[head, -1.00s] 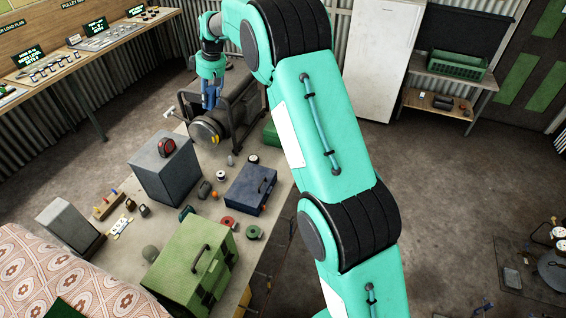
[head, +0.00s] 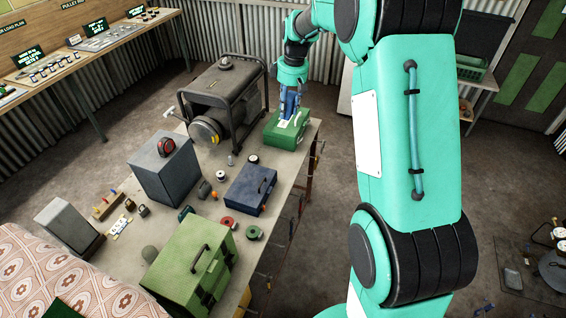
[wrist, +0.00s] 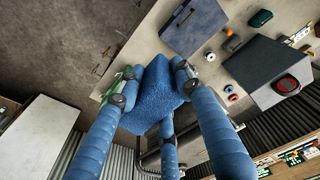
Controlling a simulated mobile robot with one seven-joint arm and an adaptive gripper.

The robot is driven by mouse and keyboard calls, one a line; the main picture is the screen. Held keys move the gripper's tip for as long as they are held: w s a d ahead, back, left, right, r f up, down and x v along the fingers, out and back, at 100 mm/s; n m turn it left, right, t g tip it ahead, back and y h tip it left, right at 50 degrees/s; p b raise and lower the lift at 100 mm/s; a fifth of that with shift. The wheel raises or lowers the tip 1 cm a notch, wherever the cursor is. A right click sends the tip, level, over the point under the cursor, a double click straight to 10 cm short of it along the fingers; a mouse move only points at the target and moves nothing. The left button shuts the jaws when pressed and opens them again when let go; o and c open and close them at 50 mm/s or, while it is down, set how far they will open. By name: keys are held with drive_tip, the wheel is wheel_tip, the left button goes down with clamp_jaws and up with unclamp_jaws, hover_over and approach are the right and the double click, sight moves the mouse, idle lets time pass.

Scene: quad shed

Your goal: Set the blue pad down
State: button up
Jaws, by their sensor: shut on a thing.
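The blue pad (wrist: 158,98) is a soft, rough-textured block held between the blue fingers of my gripper (wrist: 154,78) in the wrist view. My gripper is shut on it. In the head view my gripper (head: 289,108) points down over the green box (head: 278,138) at the far right corner of the table. The pad cannot be made out apart from the blue fingers there. I cannot tell whether the gripper or pad touches the green box.
A dark generator (head: 225,105) stands just left of my gripper. Nearer on the table (head: 228,181) are a blue toolbox (head: 248,192), a grey block (head: 165,172), a green toolbox (head: 192,262) and several small items. Open floor lies right of the table.

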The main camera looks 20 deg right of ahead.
drive_tip(key=shift+s+d+f, duration=0.1)
drive_tip(key=shift+s+d, duration=0.4)
drive_tip(key=shift+s, duration=0.1)
drive_tip(key=shift+g+h, duration=0.4)
drive_tip(key=shift+g, duration=0.1)
drive_tip(key=f, duration=3.5)
drive_tip(key=shift+w+a+f, duration=0.1)
drive_tip(key=shift+w+f, duration=0.05)
drive_tip(key=shift+w, duration=0.05)
drive_tip(key=shift+c, duration=0.2)
drive_tip(key=w+d, duration=0.1)
drive_tip(key=w, duration=0.4)
drive_tip(key=w+d+f, duration=0.1)
drive_tip(key=w, duration=0.4)
drive_tip(key=w+d, duration=0.1)
drive_tip(key=w, duration=0.4)
drive_tip(key=shift+w+d+f+p, duration=0.25)
drive_tip(key=shift+w+p, duration=0.05)
drive_tip(key=shift+p, duration=0.1)
drive_tip(key=shift+f, duration=1.75)
drive_tip(key=shift+f, duration=0.1)
